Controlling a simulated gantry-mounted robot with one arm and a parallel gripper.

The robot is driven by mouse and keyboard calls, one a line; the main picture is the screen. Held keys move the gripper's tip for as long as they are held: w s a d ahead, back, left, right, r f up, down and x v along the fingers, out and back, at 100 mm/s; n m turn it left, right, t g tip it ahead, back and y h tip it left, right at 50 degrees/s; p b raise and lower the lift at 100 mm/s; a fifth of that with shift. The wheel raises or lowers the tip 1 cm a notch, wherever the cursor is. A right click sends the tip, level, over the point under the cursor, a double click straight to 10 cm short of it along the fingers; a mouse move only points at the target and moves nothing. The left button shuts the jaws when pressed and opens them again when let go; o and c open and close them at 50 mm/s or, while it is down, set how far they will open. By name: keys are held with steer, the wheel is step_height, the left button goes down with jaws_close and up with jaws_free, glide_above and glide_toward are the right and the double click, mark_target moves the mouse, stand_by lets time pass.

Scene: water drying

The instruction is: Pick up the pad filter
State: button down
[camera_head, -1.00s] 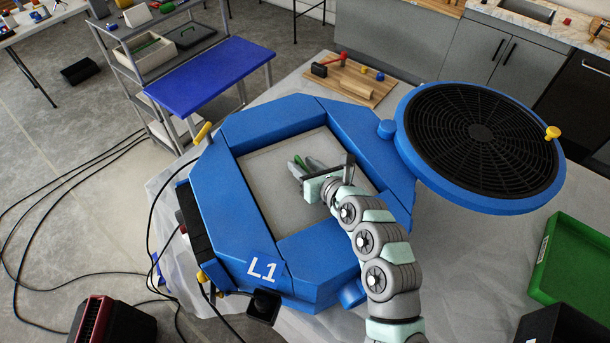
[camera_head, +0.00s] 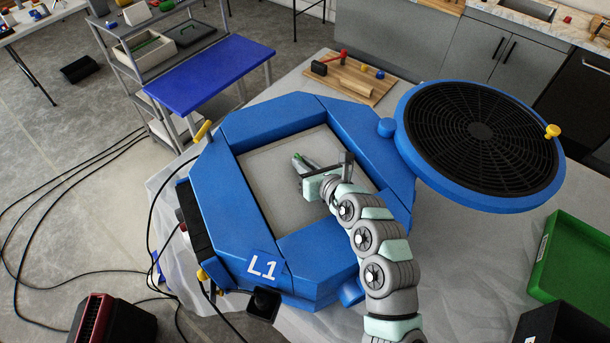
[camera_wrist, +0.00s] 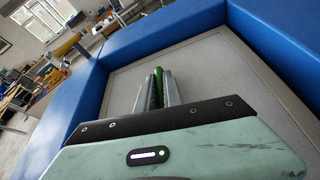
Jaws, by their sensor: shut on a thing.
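The pad filter (camera_head: 270,178) is a light grey square pad lying inside the blue housing marked L1 (camera_head: 235,235). It also shows in the wrist view (camera_wrist: 225,70), framed by blue walls. A green handle (camera_wrist: 158,74) stands up near the pad's middle; the fingers hide most of it. My gripper (camera_head: 301,162) is over the pad, its two fingers closed together on the green handle. In the wrist view my gripper (camera_wrist: 158,88) shows green between and just beyond the fingertips.
A round blue lid with a black grille (camera_head: 480,135) is swung out to the right of the housing. A wooden board with tools (camera_head: 352,80) lies behind it. A green tray (camera_head: 572,258) is at the right. A blue-topped stand (camera_head: 212,75) is at the back left.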

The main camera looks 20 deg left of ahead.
stand_by(0.4)
step_height(320, 180, up, 20)
steer(key=b, duration=0.3)
